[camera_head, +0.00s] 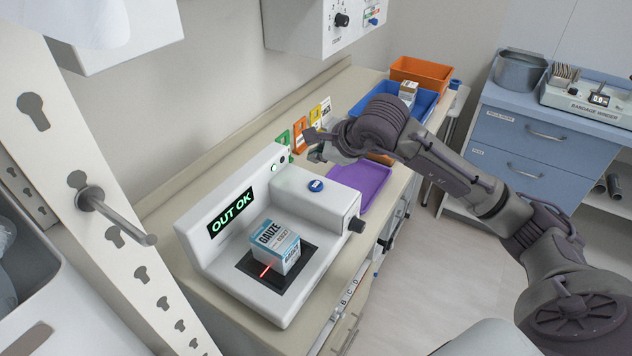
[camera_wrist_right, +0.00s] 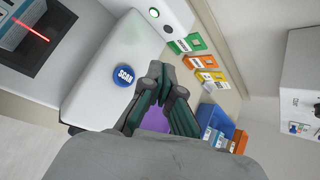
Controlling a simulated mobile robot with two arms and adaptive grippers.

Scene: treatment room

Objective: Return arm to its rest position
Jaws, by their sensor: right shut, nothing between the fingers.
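My right arm reaches in from the right of the head view. Its gripper (camera_head: 312,145) is shut and empty, above the far end of the scanner (camera_head: 322,196), behind the blue button. In the right wrist view the closed fingertips (camera_wrist_right: 155,72) show beside the blue SCAN button (camera_wrist_right: 124,76), apart from it as far as I can tell. The scanner's display (camera_head: 231,212) reads "OUT OK" in green. A gauze box (camera_head: 274,246) stands on the scanner's dark plate with a red light line on it. My left gripper is not in view.
A purple tray (camera_head: 362,187) lies on the counter beyond the scanner. Blue (camera_head: 424,104) and orange (camera_head: 421,70) bins stand at the counter's far end. Coloured cards (camera_head: 299,137) line the wall side. A white wall unit (camera_head: 325,30) hangs above. Blue drawers (camera_head: 520,130) stand at right.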

